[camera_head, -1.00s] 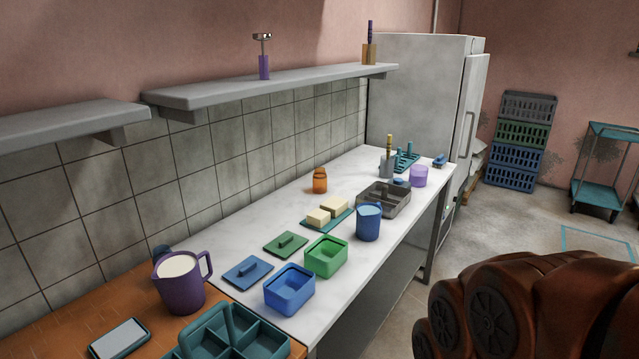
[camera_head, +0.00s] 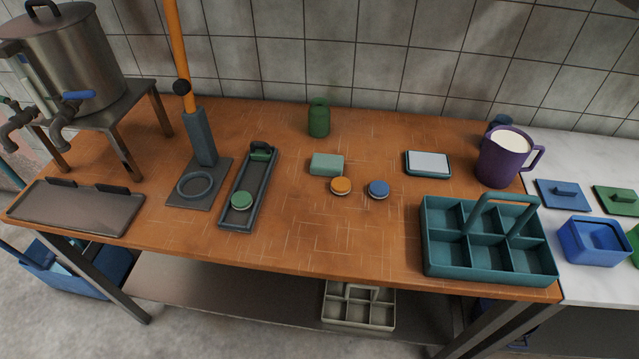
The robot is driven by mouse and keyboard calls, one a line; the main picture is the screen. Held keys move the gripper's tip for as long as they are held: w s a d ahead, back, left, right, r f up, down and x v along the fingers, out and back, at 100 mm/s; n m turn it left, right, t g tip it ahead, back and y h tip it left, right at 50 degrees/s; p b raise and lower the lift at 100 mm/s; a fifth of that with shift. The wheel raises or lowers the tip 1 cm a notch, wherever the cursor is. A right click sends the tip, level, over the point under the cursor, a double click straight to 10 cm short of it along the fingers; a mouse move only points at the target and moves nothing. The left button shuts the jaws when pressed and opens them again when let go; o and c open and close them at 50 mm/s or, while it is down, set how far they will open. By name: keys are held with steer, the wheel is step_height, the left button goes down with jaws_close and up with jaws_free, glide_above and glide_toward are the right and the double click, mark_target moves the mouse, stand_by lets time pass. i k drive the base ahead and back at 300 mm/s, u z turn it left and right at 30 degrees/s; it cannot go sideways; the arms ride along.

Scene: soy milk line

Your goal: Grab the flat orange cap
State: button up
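The flat orange cap (camera_head: 341,186) lies on the brown tiled table (camera_head: 300,237), near its middle. It is a small round disc with a pale lower rim. A similar blue cap (camera_head: 378,188) lies just to its right, with a small gap between them. My gripper is not in view now.
A teal divided carrier (camera_head: 489,275) stands at the front right, and a purple jug (camera_head: 503,158) behind it. A narrow tray (camera_head: 233,221) holding a green cap (camera_head: 242,201) and an orange-poled stand (camera_head: 199,140) are left. The table front of the orange cap is clear.

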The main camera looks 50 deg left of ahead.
mark_target(341, 186)
steer(key=u, duration=1.8)
steer(key=k, duration=1.15)
steer(key=u, duration=0.8)
steer(key=i, duration=1.65)
steer(key=z, duration=0.55)
